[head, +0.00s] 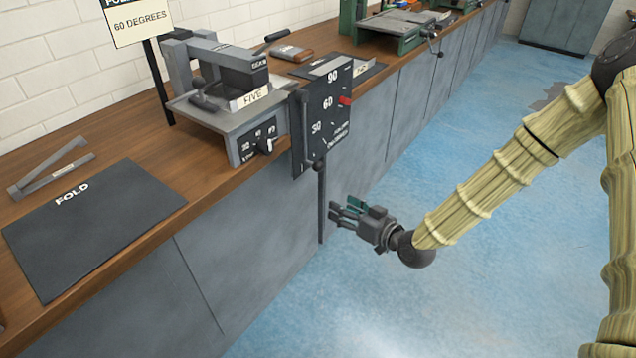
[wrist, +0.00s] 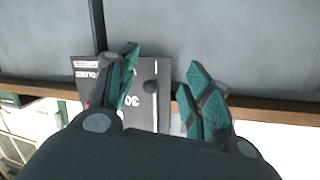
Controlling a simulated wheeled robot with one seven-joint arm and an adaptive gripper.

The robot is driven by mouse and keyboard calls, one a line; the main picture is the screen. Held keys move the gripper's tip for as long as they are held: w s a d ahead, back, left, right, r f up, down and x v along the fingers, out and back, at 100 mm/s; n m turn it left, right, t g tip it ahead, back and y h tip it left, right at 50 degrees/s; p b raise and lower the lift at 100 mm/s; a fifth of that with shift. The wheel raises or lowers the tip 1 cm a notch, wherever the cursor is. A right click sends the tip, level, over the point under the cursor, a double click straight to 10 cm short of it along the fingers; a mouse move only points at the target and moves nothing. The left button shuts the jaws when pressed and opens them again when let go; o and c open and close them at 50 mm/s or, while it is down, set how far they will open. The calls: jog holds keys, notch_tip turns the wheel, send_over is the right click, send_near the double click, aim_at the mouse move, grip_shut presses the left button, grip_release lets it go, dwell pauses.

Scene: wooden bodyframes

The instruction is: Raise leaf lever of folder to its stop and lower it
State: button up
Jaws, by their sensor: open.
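The grey folder (head: 235,118) stands on the wooden bench with a label reading FIVE. A dark degree plate (head: 322,118) marked 30, 60 and 90 hangs at its right end, with a red peg (head: 345,101) near the 60. A black round knob (head: 318,166) at the plate's lower edge looks like the leaf lever's end; the lever's arm is hard to make out. My gripper (head: 343,212) is open and empty, below and right of the knob.
A dark mat marked FOLD (head: 105,225) and a grey metal bracket (head: 52,170) lie on the bench at left. A sign (head: 138,22) reads 60 DEGREES. Cabinet fronts (head: 250,270) stand below the bench edge. A green machine (head: 395,30) is farther back. The blue floor is clear.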

jog(key=n+t+y+b, duration=0.1)
jog(key=t+y+b, duration=0.1)
send_near(318, 166)
jog(key=x, duration=0.7)
jog(key=f+x, duration=0.1)
jog(key=x, duration=0.2)
jog(key=shift+w+b, duration=0.35)
jog(key=shift+w, duration=0.25)
grip_shut()
